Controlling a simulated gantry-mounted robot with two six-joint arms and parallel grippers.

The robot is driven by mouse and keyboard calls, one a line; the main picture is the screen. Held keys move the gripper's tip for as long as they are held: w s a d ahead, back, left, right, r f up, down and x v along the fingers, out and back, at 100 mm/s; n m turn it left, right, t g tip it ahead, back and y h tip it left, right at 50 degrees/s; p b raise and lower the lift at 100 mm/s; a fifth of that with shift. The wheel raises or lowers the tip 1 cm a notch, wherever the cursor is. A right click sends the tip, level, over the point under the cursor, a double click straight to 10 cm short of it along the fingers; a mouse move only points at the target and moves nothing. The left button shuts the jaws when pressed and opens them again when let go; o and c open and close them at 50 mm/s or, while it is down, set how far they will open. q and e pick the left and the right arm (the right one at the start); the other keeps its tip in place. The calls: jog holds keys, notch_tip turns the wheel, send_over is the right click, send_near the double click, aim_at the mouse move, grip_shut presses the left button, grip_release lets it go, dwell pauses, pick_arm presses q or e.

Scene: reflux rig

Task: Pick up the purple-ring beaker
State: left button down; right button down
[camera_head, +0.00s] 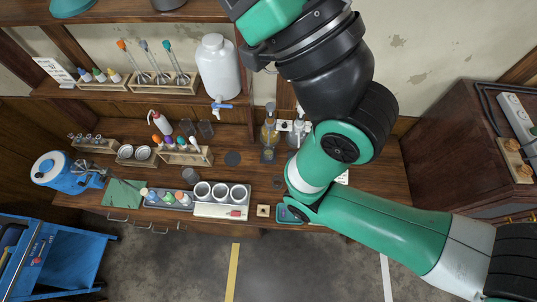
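I cannot make out a purple ring on any beaker. Two small dark, see-through vessels (188,127) stand near the back of the bench, left of centre. A dark grey cup (190,175) stands further forward. A green and black arm of mine comes in from the right and reaches up past the top edge. It hides part of the bench's right side. I see no gripper fingers of either arm.
The wooden bench (245,218) holds a blue round device (57,171), a green mat (124,193), bottle racks (187,155) and glassware (269,138) at the back. A large white jug (218,68) stands on the shelf. A blue cart (62,258) is at lower left.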

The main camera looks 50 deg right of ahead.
pick_arm(q)
grip_release()
dwell(0.6)
